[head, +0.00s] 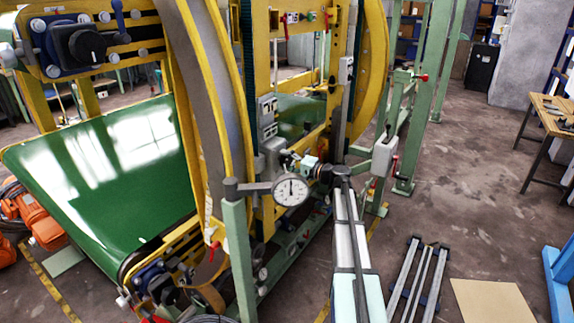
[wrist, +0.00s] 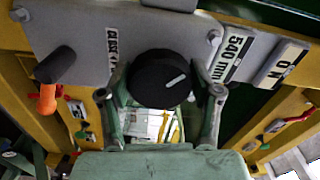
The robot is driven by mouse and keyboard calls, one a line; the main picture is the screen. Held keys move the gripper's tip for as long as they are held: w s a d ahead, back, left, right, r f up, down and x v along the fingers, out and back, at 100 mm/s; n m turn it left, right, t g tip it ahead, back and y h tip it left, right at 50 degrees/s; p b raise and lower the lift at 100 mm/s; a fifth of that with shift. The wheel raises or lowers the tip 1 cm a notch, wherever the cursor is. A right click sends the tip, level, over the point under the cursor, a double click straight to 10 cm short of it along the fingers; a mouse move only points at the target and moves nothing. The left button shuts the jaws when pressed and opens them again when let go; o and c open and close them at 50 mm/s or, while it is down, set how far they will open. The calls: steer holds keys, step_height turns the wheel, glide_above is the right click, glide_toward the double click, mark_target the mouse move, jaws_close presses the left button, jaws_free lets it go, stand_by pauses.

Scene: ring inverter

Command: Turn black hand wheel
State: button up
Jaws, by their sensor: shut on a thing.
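The black hand wheel (wrist: 160,78) is a round black knob with a white pointer mark slanting to the upper right. It is mounted by a grey panel (wrist: 95,35) and shows in the middle of the wrist view. My gripper (wrist: 165,88) has one finger on each side of the wheel and is shut on its rim. In the head view my gripper (head: 306,166) is at the yellow machine's side, at the end of my arm. There the wheel cannot be told apart from the gripper and the machine parts.
Labels reading 540 mm (wrist: 232,55) and 0 N (wrist: 281,66) are right of the wheel. A black lever with an orange end (wrist: 48,98) is at left. A dial gauge (head: 291,191) stands close to the gripper.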

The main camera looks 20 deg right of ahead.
steer(key=shift+w+r+m, duration=0.1)
steer(key=shift+m, duration=1.05)
steer(key=shift+w+r+m, duration=0.1)
steer(key=shift+m, duration=1.05)
steer(key=o, duration=1.1)
steer(key=shift+a, duration=0.1)
steer(key=shift+o, duration=0.2)
steer(key=shift+s+f, duration=0.1)
steer(key=v, duration=1.2)
